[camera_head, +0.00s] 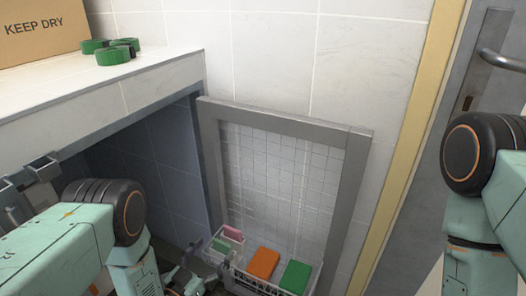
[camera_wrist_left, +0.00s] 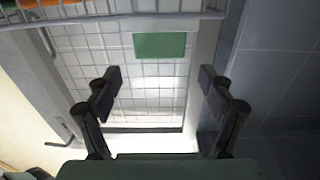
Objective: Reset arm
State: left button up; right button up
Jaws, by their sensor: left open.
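My left gripper (camera_head: 204,263) is low in the head view, in front of the open kennel gate and beside the wire basket on it. In the left wrist view, its two dark fingers (camera_wrist_left: 159,83) stand wide apart with nothing between them. The mesh gate (camera_head: 285,125) with its grey frame stands open against the tiled wall. My right arm shows at the right edge of the head view; its gripper is out of the picture.
The basket (camera_head: 262,284) holds an orange block (camera_head: 264,263), a green block (camera_head: 295,276) and smaller pink and green items. Several green rolled straps (camera_head: 113,55) and a cardboard box (camera_head: 42,28) sit on the white ledge (camera_head: 150,72). A door (camera_head: 500,90) stands at right.

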aim_at(221, 243)
pick_arm(q)
jog(key=x, duration=0.4)
jog(key=shift+w+r, duration=0.1)
jog(key=shift+r+p, duration=0.25)
jog(key=shift+p, duration=0.05)
jog(key=shift+w, duration=0.1)
